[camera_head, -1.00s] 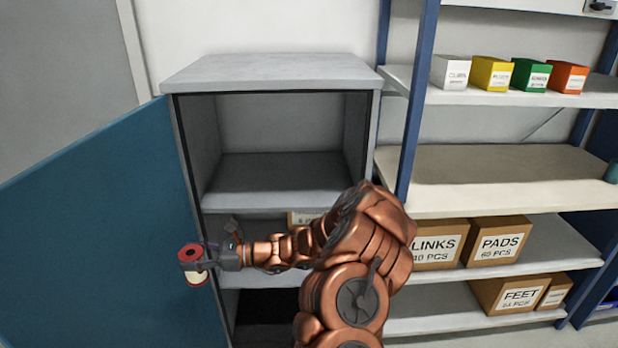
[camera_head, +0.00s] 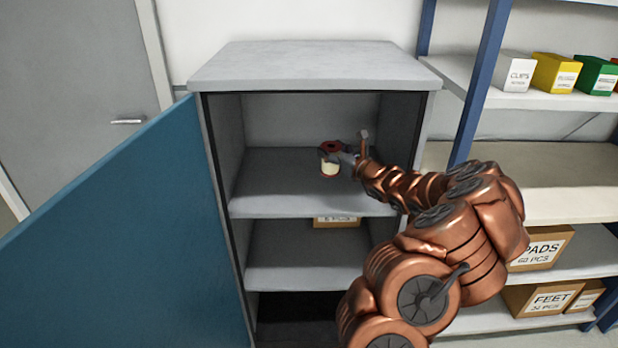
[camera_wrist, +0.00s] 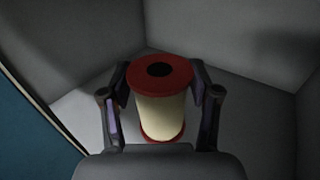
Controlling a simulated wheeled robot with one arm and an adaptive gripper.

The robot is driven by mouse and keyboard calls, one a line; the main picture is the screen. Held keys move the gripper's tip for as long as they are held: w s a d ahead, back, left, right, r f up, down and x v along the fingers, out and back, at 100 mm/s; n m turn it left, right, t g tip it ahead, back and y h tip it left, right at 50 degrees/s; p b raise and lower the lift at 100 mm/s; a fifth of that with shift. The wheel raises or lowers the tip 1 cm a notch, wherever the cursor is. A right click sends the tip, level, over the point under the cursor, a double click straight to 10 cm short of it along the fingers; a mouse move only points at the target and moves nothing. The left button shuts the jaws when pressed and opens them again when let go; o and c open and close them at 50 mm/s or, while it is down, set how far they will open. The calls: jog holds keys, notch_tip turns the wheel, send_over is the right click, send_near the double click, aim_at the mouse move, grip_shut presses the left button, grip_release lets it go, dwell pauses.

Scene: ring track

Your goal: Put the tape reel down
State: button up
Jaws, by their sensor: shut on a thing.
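The tape reel (camera_head: 329,168) is a cream cylinder with red end flanges and a dark centre hole. It stands upright inside the open cabinet, at the upper shelf (camera_head: 270,190). My gripper (camera_head: 338,157) is shut on it, coming from the right. In the wrist view the reel (camera_wrist: 160,105) sits between the two fingers of my gripper (camera_wrist: 163,100). I cannot tell whether the reel's lower flange touches the shelf or hangs just above it.
The blue cabinet door (camera_head: 130,220) stands open on the left. The upper shelf is otherwise bare. A cardboard box (camera_head: 337,221) sits on the shelf below. A blue-framed rack (camera_head: 485,80) with labelled boxes stands close on the right.

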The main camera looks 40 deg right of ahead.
jog(key=shift+s+d+r+m+h, duration=0.1)
jog(key=shift+d+r+m+h, duration=0.15)
jog(key=shift+d, duration=0.35)
jog(key=shift+s+d+r+m+h, duration=0.15)
jog(key=shift+d+h, duration=0.2)
jog(key=shift+d, duration=0.2)
jog(key=shift+d+f, duration=0.15)
jog(key=shift+f, duration=0.15)
jog(key=shift+s+d+f+p, duration=0.1)
jog(key=shift+f+p, duration=1.4)
jog(key=shift+f, duration=3.15)
jog(key=shift+f, duration=0.2)
jog(key=o, duration=1.3)
